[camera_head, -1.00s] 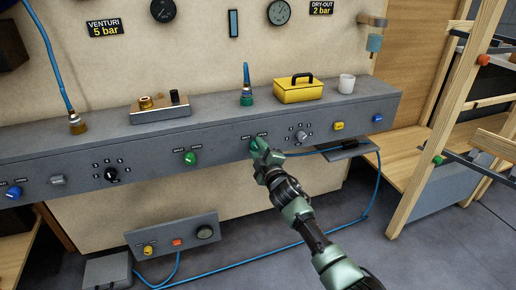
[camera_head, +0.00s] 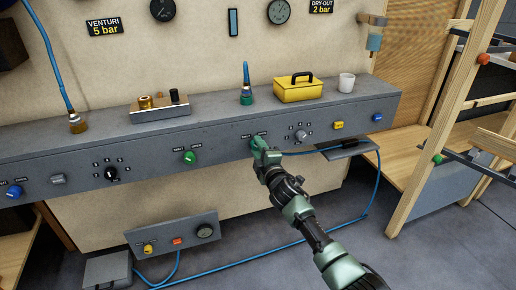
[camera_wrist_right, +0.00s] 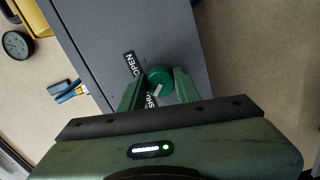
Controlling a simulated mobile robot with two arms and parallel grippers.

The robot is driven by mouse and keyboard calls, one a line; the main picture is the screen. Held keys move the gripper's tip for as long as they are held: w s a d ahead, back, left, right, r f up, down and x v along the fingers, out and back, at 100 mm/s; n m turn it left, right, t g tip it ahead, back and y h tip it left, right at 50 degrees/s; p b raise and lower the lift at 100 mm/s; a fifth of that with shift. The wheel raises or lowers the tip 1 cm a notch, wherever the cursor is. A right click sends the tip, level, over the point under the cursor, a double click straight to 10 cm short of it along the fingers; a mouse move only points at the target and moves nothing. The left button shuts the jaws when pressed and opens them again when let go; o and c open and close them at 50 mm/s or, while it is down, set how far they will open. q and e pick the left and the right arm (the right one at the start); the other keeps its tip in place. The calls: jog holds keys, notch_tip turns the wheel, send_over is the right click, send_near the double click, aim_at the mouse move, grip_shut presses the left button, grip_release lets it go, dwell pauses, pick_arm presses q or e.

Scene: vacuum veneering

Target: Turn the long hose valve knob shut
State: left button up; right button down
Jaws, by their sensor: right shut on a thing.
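A round green knob (camera_wrist_right: 160,76) with a white mark sits on the front face of the grey bench, between the two fingers of my right gripper (camera_wrist_right: 158,90). The gripper is shut on it. An OPEN label (camera_wrist_right: 131,64) is beside the knob; a second label is partly hidden by a finger. In the head view my right gripper (camera_head: 262,150) reaches the bench front from below right and mostly covers this knob, under a green hose fitting (camera_head: 246,97). No label in view names the long hose valve. My left gripper is out of view.
Another green knob (camera_head: 190,158) is to the left, and a grey dial (camera_head: 302,136) is close on the right. A yellow box (camera_head: 299,91) and a white mug (camera_head: 346,82) stand on the bench (camera_head: 215,121). A blue hose (camera_head: 376,190) hangs down at the right.

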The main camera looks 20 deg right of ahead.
jog(key=c, duration=1)
grip_release()
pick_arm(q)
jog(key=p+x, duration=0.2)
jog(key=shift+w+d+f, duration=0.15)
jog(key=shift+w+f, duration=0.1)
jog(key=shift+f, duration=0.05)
pick_arm(e)
jog(key=s, duration=0.8)
jog(key=shift+d+f, duration=0.1)
jog(key=shift+d, duration=0.05)
